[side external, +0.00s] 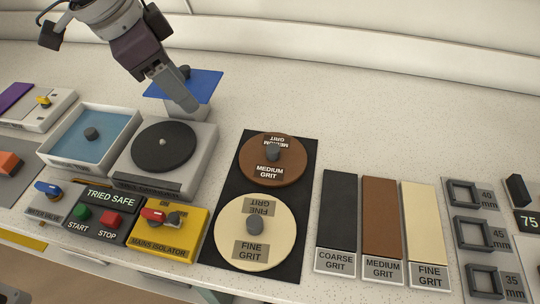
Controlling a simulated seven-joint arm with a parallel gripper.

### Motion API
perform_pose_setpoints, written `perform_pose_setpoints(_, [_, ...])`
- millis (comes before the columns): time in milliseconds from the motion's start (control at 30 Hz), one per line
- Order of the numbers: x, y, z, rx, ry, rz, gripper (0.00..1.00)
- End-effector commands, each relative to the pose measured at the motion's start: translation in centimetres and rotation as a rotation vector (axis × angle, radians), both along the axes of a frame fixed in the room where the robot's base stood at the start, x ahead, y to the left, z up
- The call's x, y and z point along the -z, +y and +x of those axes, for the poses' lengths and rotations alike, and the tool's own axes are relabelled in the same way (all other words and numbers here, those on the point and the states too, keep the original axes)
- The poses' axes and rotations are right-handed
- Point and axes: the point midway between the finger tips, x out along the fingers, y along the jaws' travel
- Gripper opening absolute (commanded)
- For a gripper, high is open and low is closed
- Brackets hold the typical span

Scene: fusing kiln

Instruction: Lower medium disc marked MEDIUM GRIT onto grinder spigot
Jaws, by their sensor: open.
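The brown medium disc (264,180), marked MEDIUM GRIT, lies flat on a black mat (234,198) with a dark knob at its centre. The grinder (201,151) stands to its left. A dark round plate (147,157) is on top of the grinder, with a small pale spigot (163,142) showing at its centre. My gripper (187,104) is open and appears empty, above and behind the grinder, apart from the medium disc. Its fingers overlap in this view, so the gap between them is hard to see.
A cream fine disc (285,230) lies in front of the medium disc. A blue plate (209,80) with a knob stands on a pale block behind my gripper. A blue-floored tray (68,148) is left of the grinder; a yellow isolator box (152,236) is in front. Coloured grit strips lie right.

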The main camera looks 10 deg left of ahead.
Motion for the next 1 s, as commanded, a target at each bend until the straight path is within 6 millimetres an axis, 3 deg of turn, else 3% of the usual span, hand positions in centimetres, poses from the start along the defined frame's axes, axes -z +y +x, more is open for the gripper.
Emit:
perform_pose_setpoints(33, [2.6,-3.0,1.5,0.079,0.023,-0.01,0.51])
perform_pose_setpoints(100, [5.7,-6.7,3.0,0.173,0.038,-0.03,0.51])
perform_pose_setpoints(200, [9.1,-10.1,4.0,0.259,0.05,-0.053,0.51])
perform_pose_setpoints(300, [10.8,-11.7,4.4,0.296,0.054,-0.065,0.51])
perform_pose_setpoints(700, [16.9,-13.1,5.8,0.302,0.056,-0.066,0.51])
perform_pose_setpoints(1000, [17.7,-13.4,6.0,0.3,0.054,-0.066,0.51])
